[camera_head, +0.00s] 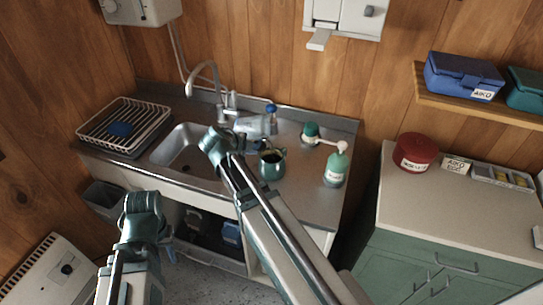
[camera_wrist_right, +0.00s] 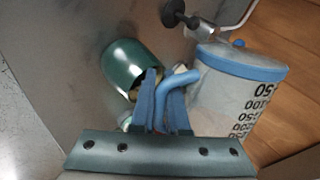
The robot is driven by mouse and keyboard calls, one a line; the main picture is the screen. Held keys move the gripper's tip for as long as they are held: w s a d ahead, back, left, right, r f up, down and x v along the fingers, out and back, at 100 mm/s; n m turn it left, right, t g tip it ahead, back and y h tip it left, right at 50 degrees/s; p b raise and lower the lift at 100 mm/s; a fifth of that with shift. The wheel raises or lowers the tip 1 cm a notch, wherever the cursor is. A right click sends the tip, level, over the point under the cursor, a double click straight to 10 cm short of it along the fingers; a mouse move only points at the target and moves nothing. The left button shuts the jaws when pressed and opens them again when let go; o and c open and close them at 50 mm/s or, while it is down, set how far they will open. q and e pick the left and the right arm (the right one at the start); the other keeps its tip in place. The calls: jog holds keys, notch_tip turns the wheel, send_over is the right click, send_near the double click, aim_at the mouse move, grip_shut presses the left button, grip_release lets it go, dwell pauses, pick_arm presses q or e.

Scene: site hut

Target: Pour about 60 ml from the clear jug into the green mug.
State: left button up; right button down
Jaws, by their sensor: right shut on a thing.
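The clear jug (camera_wrist_right: 228,95), with a blue rim and dark volume marks, is held by its blue handle (camera_wrist_right: 180,80) between the fingers of my right gripper (camera_wrist_right: 163,105). In the head view the jug (camera_head: 250,125) is above the counter by the sink, behind the mug; its exact tilt is hard to tell. The dark green mug (camera_head: 271,165) stands on the metal counter right of the sink. In the right wrist view the mug (camera_wrist_right: 135,65) is left of the jug, apart from it. My left gripper (camera_head: 170,250) is low, before the counter; its jaws are unclear.
A green soap bottle (camera_head: 337,168) and a small green-capped container (camera_head: 310,131) stand right of the mug. The sink (camera_head: 182,150), its tap (camera_head: 213,80) and a dish rack (camera_head: 122,125) are to the left. A green cabinet (camera_head: 440,245) stands at the right.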

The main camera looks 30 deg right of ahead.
jog(key=shift+w, duration=0.2)
pick_arm(q)
jog(key=shift+r, duration=0.1)
jog(key=shift+a+r, duration=0.1)
jog(key=shift+a, duration=0.15)
pick_arm(e)
jog(key=shift+a+r, duration=0.1)
jog(key=shift+a, duration=0.1)
jog(key=shift+y, duration=0.3)
pick_arm(q)
jog(key=shift+a, duration=0.15)
pick_arm(e)
jog(key=shift+t, duration=0.3)
